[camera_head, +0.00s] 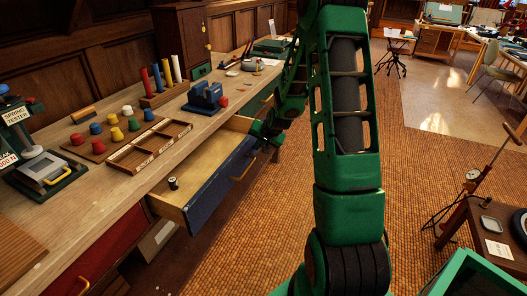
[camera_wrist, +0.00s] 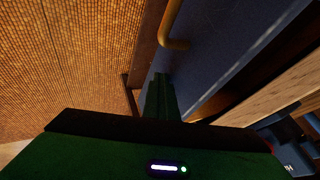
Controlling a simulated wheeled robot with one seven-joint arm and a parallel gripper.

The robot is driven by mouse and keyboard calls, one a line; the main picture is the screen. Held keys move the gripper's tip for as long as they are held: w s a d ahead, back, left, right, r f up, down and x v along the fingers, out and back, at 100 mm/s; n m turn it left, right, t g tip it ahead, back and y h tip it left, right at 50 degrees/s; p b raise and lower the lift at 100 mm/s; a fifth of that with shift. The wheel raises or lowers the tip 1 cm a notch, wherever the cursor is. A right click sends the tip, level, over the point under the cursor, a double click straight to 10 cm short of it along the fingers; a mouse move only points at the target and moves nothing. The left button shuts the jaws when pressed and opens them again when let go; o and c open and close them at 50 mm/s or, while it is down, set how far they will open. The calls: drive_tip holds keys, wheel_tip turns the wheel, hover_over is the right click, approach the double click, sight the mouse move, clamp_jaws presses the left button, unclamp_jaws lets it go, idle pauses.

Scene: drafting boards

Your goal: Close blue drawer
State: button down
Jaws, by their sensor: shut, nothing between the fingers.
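The blue drawer (camera_head: 212,196) stands pulled out from the wooden bench, its blue front facing the floor area on the right and its pale wooden inside showing. Its brass handle (camera_head: 244,171) is on the front. A small dark cylinder (camera_head: 173,184) is in the drawer. My gripper (camera_head: 266,138) is at the far end of the drawer front. In the wrist view the shut, empty fingers (camera_wrist: 160,95) point along the blue front (camera_wrist: 225,45), beside the handle (camera_wrist: 172,28). I cannot tell whether they touch the front.
The bench top (camera_head: 95,205) carries a blue vise (camera_head: 206,96), a wooden tray (camera_head: 148,146), coloured pegs and a spring tester (camera_head: 42,165). A red drawer (camera_head: 102,258) is nearer. The tiled floor (camera_head: 240,240) in front of the blue drawer is clear. A side table stands at the right.

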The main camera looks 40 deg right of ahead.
drive_tip(key=w+a, duration=0.2)
drive_tip(key=w, duration=0.1)
drive_tip(key=w+a, duration=0.1)
drive_tip(key=w, duration=0.3)
drive_tip(key=w+a, duration=0.2)
drive_tip(key=w, duration=0.1)
drive_tip(key=shift+w+a, duration=0.2)
drive_tip(key=shift+a, duration=0.15)
